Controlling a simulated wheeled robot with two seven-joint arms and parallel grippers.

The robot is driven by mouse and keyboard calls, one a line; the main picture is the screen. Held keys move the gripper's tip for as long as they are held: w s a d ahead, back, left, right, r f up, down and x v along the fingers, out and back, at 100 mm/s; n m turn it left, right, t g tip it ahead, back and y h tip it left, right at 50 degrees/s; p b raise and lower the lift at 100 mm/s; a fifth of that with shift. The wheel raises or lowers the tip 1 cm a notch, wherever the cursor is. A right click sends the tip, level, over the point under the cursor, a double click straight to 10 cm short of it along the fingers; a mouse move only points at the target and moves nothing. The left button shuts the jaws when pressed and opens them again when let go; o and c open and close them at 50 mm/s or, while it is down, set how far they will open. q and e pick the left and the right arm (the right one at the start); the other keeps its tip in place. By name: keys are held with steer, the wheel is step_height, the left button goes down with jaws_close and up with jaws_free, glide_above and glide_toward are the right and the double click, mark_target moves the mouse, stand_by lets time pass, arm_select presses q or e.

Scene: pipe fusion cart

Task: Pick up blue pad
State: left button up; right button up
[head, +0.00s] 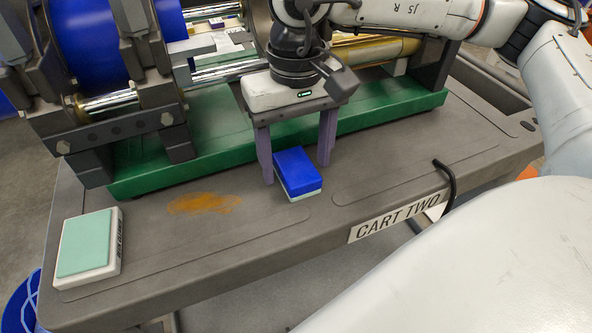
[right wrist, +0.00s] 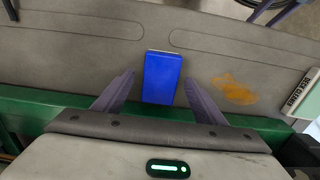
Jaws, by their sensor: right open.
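The blue pad (head: 297,170) lies on the grey cart top, blue side up with a pale layer beneath. It also shows in the right wrist view (right wrist: 162,77). My right gripper (head: 296,172) is above it, pointing down. Its two purple fingers are open, one on each side of the pad, with a gap on both sides in the right wrist view (right wrist: 160,84). The pad is not held.
A green-framed fusion machine (head: 200,135) stands behind the pad. An orange-brown stain (head: 204,203) marks the cart top (head: 250,225) to the left. A white box with a pale green top (head: 88,243) sits at the left corner. A black hose (head: 447,185) hangs over the front edge.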

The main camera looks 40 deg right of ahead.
steer(key=shift+c, duration=0.5)
steer(key=c, duration=1.1)
steer(key=shift+r, duration=0.1)
step_height(320, 180, up, 13)
steer(key=p, duration=0.2)
step_height(320, 180, up, 13)
steer(key=p, duration=0.5)
glide_above(295, 165)
arm_select(q)
steer(key=shift+s+a+r+p, duration=0.1)
steer(key=shift+a+r+p, duration=0.1)
steer(key=shift+r, duration=0.65)
steer(key=shift+s+a+r+p, duration=0.1)
steer(key=shift+a+r, duration=0.05)
steer(key=shift+r, duration=0.7)
steer(key=shift+s+a+r+p, duration=0.1)
steer(key=shift+a+r, duration=0.1)
steer(key=shift+r, duration=0.65)
arm_select(e)
steer(key=shift+s+r, duration=0.1)
steer(key=shift+r, duration=0.85)
